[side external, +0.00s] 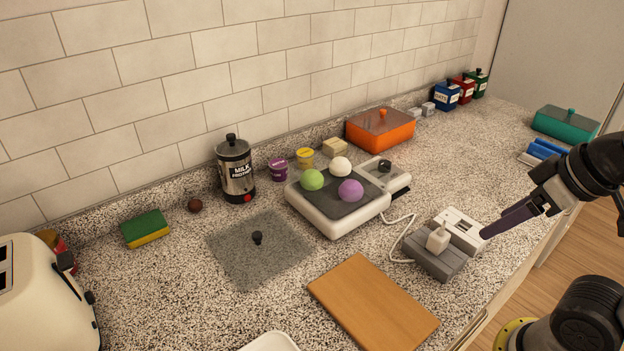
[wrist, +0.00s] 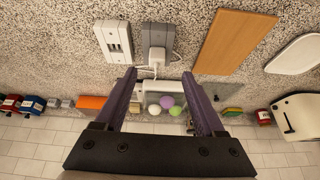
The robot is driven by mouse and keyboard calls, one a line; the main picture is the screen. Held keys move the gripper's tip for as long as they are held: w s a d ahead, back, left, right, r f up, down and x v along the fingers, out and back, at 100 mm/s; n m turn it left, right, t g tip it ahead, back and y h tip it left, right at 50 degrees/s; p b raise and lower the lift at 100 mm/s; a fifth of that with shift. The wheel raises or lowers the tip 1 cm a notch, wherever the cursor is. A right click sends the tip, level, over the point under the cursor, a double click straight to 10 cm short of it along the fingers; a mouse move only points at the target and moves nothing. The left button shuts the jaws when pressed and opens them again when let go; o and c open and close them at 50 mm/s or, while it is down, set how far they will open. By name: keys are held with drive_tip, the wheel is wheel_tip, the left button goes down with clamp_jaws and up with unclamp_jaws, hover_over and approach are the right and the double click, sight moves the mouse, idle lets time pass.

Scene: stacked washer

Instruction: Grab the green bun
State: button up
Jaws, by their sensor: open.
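The green bun (side external: 312,180) is a round ball on the dark top of a white appliance (side external: 340,222), beside a white bun (side external: 340,166) and a purple bun (side external: 350,190). In the wrist view the green bun (wrist: 179,111) shows beyond my fingers, next to the purple bun (wrist: 166,102) and the white bun (wrist: 154,109). My gripper (side external: 484,236) is at the right of the side view, well apart from the buns. In the wrist view my gripper (wrist: 164,76) has its two purple fingers spread, with nothing held between them.
A grey power strip with a white plug (side external: 438,238) and a white socket block (side external: 462,230) lie between my gripper and the appliance. A cutting board (side external: 373,304) lies in front. A milk frother (side external: 235,170) and an orange box (side external: 381,128) stand behind. A cable crosses the counter.

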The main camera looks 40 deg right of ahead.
drive_tip(key=w+a+r+m+y, duration=0.2)
drive_tip(key=w+a+r+m, duration=0.1)
drive_tip(key=w+r+m, duration=1.35)
drive_tip(key=m+g, duration=0.4)
drive_tip(key=m, duration=0.4)
hover_over(315, 171)
drive_tip(key=shift+y, duration=0.3)
drive_tip(key=f, duration=1.3)
drive_tip(key=d+f, duration=0.1)
drive_tip(key=f, duration=0.6)
drive_tip(key=shift+s, duration=0.4)
drive_tip(key=shift+x, duration=3)
drive_tip(key=shift+d, duration=0.1)
drive_tip(key=c, duration=1)
